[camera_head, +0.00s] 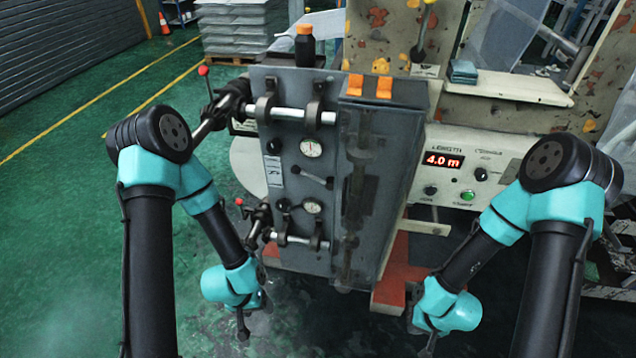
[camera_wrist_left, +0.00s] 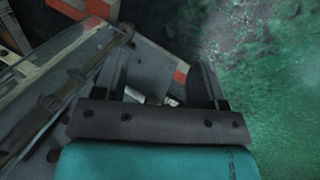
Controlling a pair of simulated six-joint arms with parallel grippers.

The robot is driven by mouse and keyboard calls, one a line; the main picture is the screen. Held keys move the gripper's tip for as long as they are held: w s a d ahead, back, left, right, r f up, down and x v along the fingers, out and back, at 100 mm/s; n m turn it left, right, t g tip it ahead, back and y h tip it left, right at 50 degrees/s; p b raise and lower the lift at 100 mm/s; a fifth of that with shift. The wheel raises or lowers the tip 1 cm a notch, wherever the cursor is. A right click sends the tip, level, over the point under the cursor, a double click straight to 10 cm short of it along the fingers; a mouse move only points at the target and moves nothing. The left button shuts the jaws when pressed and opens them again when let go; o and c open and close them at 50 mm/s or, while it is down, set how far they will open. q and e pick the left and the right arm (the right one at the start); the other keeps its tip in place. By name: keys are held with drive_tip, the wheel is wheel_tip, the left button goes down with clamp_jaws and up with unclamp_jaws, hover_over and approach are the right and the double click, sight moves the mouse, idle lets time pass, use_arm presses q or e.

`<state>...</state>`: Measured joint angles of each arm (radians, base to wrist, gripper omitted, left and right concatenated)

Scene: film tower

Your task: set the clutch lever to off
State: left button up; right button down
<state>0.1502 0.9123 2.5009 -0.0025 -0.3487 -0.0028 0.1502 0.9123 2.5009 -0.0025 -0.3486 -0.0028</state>
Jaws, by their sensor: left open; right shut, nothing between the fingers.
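The grey machine panel (camera_head: 290,170) stands in the middle of the head view. Two levers with red knobs project from its left side, an upper one (camera_head: 204,71) and a lower one (camera_head: 239,202). A small grey lever (camera_head: 315,178) sits on the panel face between two round gauges. I cannot read which one is the clutch lever. My left gripper (camera_head: 243,325) is low, below and in front of the panel, open and empty, apart from all the levers. In the left wrist view its two fingers (camera_wrist_left: 163,88) frame part of the machine base. My right gripper (camera_head: 428,345) is shut and empty at the bottom, right of the panel.
A control box (camera_head: 470,165) with a red "4.0" display and a green button is at the right. A black bottle with an orange cap (camera_head: 305,47) stands on the panel's top. An orange-red base (camera_head: 390,290) lies below. The green floor at left is mostly clear.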

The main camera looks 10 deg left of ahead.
use_arm(q)
drive_tip(key=shift+w, duration=0.1)
drive_tip(key=n+t, duration=0.1)
drive_tip(key=t, duration=1.6)
approach(295, 173)
drive_tip(key=v, duration=0.6)
drive_tip(key=shift+w+r, duration=0.15)
drive_tip(key=shift+w, duration=0.05)
drive_tip(key=shift+w, duration=0.1)
drive_tip(key=x, duration=1.7)
drive_tip(key=shift+w+f, duration=0.15)
drive_tip(key=shift+f, duration=0.05)
clamp_jaws()
